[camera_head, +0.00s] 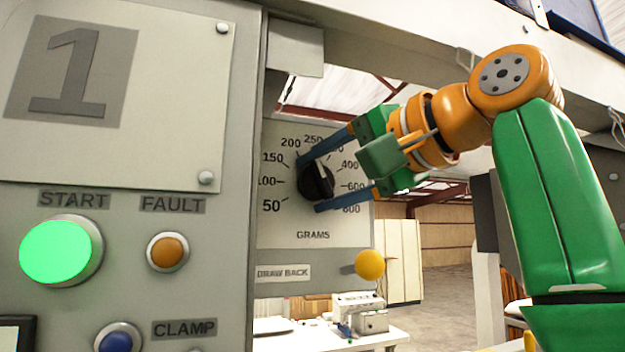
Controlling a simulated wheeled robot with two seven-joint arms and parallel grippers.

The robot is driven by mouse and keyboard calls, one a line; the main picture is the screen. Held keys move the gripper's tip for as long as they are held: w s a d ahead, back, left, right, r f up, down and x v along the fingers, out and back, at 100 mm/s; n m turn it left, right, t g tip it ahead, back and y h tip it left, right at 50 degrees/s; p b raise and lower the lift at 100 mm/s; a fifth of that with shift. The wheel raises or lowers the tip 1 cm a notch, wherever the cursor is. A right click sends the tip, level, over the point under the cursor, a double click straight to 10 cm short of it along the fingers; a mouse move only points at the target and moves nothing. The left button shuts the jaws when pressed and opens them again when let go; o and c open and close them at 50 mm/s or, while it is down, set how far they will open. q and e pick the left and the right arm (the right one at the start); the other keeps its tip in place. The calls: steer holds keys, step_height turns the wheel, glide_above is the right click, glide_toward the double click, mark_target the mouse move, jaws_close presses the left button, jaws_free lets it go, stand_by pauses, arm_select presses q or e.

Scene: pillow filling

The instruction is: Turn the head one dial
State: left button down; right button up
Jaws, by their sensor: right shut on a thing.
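The black round dial (314,183) sits on a pale scale panel (285,222) marked in GRAMS, with numbers from 50 to 800 around it. A light pointer mark on the dial faces up, between about 200 and 250, though it is small. My right gripper (320,184) comes in from the right and is shut on the dial, one blue finger above it and one below. The large "1" sign (70,71) is on the panel to the left. My left gripper is not in view.
The grey control panel at left carries a lit green START button (62,252), an orange FAULT light (168,252) and a blue CLAMP button (118,339). A yellow ball knob (370,265) is below the dial, near the DRAW BACK label (283,273). A white table (385,338) stands behind.

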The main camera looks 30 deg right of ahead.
steer(key=shift+f, duration=0.35)
steer(key=o, duration=1.1)
steer(key=shift+a, duration=0.1)
steer(key=shift+o, duration=1.3)
steer(key=shift+a, duration=0.1)
steer(key=shift+s+r, duration=0.15)
steer(key=shift+s, duration=0.05)
